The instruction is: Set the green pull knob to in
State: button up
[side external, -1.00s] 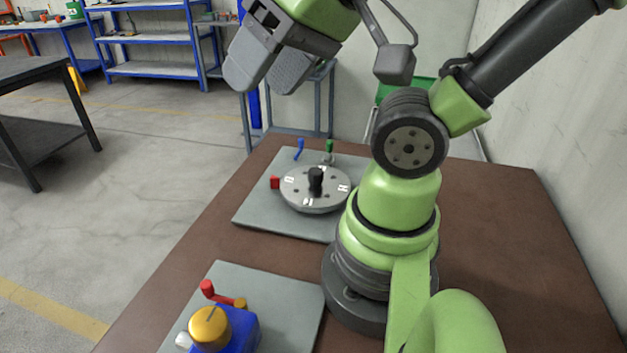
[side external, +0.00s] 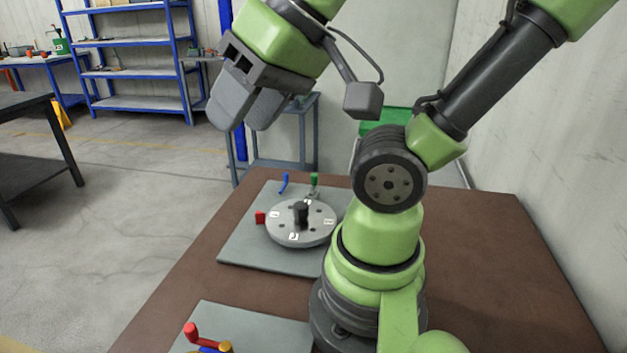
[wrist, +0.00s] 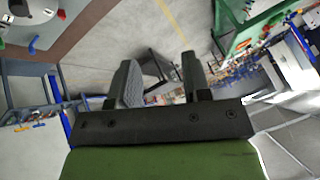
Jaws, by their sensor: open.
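The green pull knob (side external: 314,180) is a small green-topped piece at the back of the grey plate (side external: 240,248), behind a round grey dial. Whether it is in or out is too small to tell. My gripper (side external: 247,112) is open and empty, high above the work and to the left of the knob, well apart from it. In the wrist view my gripper (wrist: 160,65) shows two separated fingers with only floor and distant furniture beyond them. I cannot make out the green knob in the wrist view.
The dial (side external: 300,222) has a black centre handle. A blue lever (side external: 284,183) stands left of the green knob and a red piece (side external: 260,217) at the dial's left edge. A nearer plate (side external: 270,335) holds a red crank (side external: 192,333). The brown table (side external: 480,260) is clear at right.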

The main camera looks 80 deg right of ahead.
jog(key=w+d+g+h, duration=0.2)
jog(key=w+d+g, duration=0.1)
jog(key=w+d, duration=0.45)
jog(key=n+g+y, duration=0.1)
jog(key=g, duration=0.7)
send_near(314, 174)
jog(key=x, duration=1)
jog(key=shift+a, duration=0.1)
